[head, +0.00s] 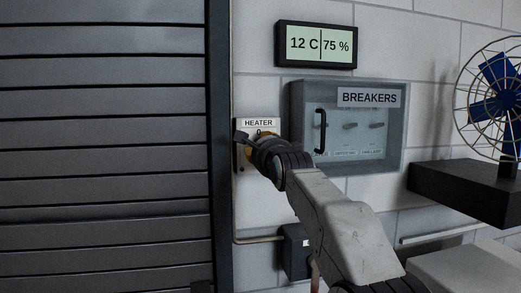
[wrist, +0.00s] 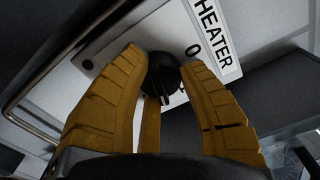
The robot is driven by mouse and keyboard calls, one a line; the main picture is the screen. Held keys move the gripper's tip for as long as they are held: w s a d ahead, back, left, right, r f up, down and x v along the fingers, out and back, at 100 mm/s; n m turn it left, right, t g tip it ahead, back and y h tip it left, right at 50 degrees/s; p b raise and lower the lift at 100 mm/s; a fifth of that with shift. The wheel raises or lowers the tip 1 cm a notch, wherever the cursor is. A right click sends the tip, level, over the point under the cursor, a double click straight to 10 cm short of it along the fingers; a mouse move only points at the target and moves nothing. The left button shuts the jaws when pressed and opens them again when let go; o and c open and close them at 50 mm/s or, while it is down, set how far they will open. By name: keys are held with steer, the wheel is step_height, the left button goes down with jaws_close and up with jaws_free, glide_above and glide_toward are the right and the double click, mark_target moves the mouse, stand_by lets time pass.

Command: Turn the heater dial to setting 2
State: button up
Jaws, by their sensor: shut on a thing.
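The heater panel (head: 243,127) is a small white plate labelled HEATER on the wall, just right of the dark shutter. In the wrist view the heater plate (wrist: 150,30) shows tilted, with the mark 0 beside the dial. The heater dial (wrist: 163,72) is a black round knob with a pale pointer line. My gripper (wrist: 160,75) has yellow fingers on both sides of the dial and is shut on it. In the head view my gripper (head: 255,143) covers the dial and most of the panel. Settings other than 0 are hidden, so I cannot tell which one the pointer meets.
A glass-fronted breakers box (head: 390,125) with a black handle is just right of the heater. A display (head: 316,45) above reads 12 C, 75 %. A blue-bladed fan (head: 497,85) stands on a dark shelf (head: 465,190) at right. A dark slatted shutter (head: 100,150) fills the left.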

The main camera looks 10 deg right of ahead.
steer(key=m, duration=0.5)
steer(key=shift+d, duration=0.1)
steer(key=shift+f+m, duration=0.15)
steer(key=shift+m, duration=0.55)
steer(key=shift+w+f, duration=0.1)
steer(key=shift+f, duration=0.1)
steer(key=o, duration=1.2)
steer(key=shift+r, duration=0.1)
steer(key=shift+r, duration=0.1)
steer(key=s, duration=1.2)
